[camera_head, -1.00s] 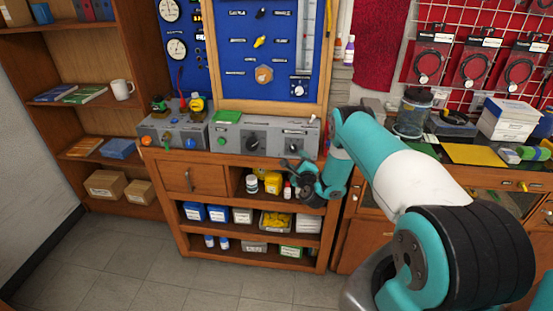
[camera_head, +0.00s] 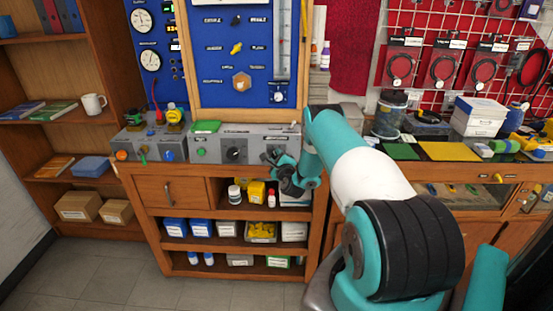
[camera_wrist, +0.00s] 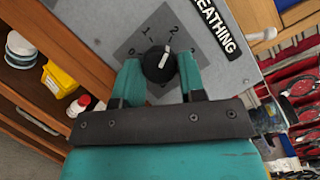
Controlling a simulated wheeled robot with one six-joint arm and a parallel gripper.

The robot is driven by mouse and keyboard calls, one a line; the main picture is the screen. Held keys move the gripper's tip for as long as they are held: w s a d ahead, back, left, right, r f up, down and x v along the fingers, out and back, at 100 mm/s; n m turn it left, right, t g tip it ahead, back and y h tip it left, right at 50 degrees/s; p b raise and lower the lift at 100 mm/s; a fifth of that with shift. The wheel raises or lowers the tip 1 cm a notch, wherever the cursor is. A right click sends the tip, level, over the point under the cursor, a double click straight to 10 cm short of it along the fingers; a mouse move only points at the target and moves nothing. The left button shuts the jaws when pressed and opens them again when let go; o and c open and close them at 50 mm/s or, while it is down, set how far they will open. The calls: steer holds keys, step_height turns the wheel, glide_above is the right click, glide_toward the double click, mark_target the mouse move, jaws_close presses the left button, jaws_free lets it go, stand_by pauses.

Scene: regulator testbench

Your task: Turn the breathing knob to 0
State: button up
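The breathing knob (camera_wrist: 159,62) is round and black with a white pointer line, on a grey panel (camera_wrist: 95,20) beside a black "BREATHING" label (camera_wrist: 217,24). My gripper (camera_wrist: 158,68) is open, with one teal finger on each side of the knob; narrow gaps seem to show, though contact is hard to judge. In the head view my gripper (camera_head: 276,160) is at the front of the grey bench unit (camera_head: 212,142), and the breathing knob is hidden or too small to tell.
Another black knob (camera_head: 235,153) is on the same unit, left of my gripper. A green item (camera_head: 206,126) lies on top. A control box (camera_head: 150,146) stands at left. The wooden cabinet (camera_head: 218,188) below holds bottles and boxes. A blue board (camera_head: 240,60) rises behind.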

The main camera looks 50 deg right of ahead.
steer(key=shift+n+b, duration=0.3)
steer(key=shift+n, duration=0.2)
steer(key=n+g+b, duration=0.1)
steer(key=n, duration=0.2)
steer(key=n+y+b, duration=0.1)
steer(key=n, duration=0.2)
steer(key=n+g+y+b, duration=0.1)
steer(key=n+b, duration=0.1)
steer(key=n, duration=0.1)
steer(key=shift+w+a+r+g, duration=0.1)
steer(key=shift+r+g, duration=0.1)
steer(key=shift+g, duration=0.1)
steer(key=n+g+b, duration=0.2)
steer(key=n+b, duration=0.1)
steer(key=n, duration=0.1)
steer(key=shift+w+n, duration=0.1)
steer(key=shift+n, duration=0.2)
steer(key=n+g+b, duration=0.2)
steer(key=n, duration=0.1)
steer(key=shift+a+r, duration=0.1)
steer(key=shift+a, duration=0.05)
steer(key=shift+n+b, duration=0.3)
steer(key=shift+b, duration=0.05)
steer(key=o, duration=0.9)
steer(key=shift+w, duration=0.1)
steer(key=shift+r, duration=0.1)
